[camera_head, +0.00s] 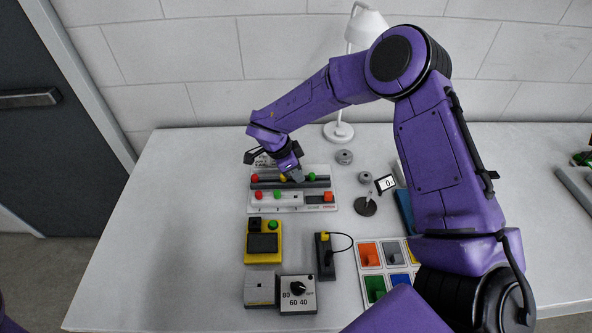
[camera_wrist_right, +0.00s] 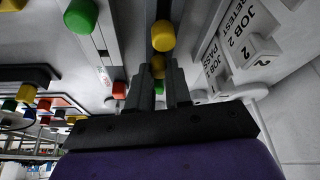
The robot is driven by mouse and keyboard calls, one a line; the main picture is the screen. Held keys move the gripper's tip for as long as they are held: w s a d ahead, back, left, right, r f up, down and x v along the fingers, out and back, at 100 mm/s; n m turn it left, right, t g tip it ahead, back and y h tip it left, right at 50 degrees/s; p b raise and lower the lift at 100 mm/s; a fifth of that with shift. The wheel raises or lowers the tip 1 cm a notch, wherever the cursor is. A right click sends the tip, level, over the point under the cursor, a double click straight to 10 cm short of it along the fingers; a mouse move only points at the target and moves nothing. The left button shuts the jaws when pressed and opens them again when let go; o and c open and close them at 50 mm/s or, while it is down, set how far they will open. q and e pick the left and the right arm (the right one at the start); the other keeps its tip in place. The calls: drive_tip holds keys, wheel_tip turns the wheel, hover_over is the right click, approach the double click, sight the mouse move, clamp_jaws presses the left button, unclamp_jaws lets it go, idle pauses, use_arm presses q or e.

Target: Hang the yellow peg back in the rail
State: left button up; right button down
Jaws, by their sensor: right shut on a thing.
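My right gripper (camera_head: 297,176) reaches down at the dark rail at the back of the white panel (camera_head: 256,208). My left gripper is out of view.
A yellow box (camera_head: 263,255), a dial box (camera_head: 298,294) and a tile board (camera_head: 369,255) lie nearer. The lamp (camera_head: 339,131) stands behind. The table's left is clear.

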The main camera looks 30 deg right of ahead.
drive_tip(key=c, duration=1)
unclamp_jaws()
drive_tip(key=b+v, duration=0.2)
drive_tip(key=v, duration=0.8)
drive_tip(key=shift+w+a+r, duration=0.1)
drive_tip(key=shift+a+r, duration=0.05)
drive_tip(key=shift+r, duration=0.1)
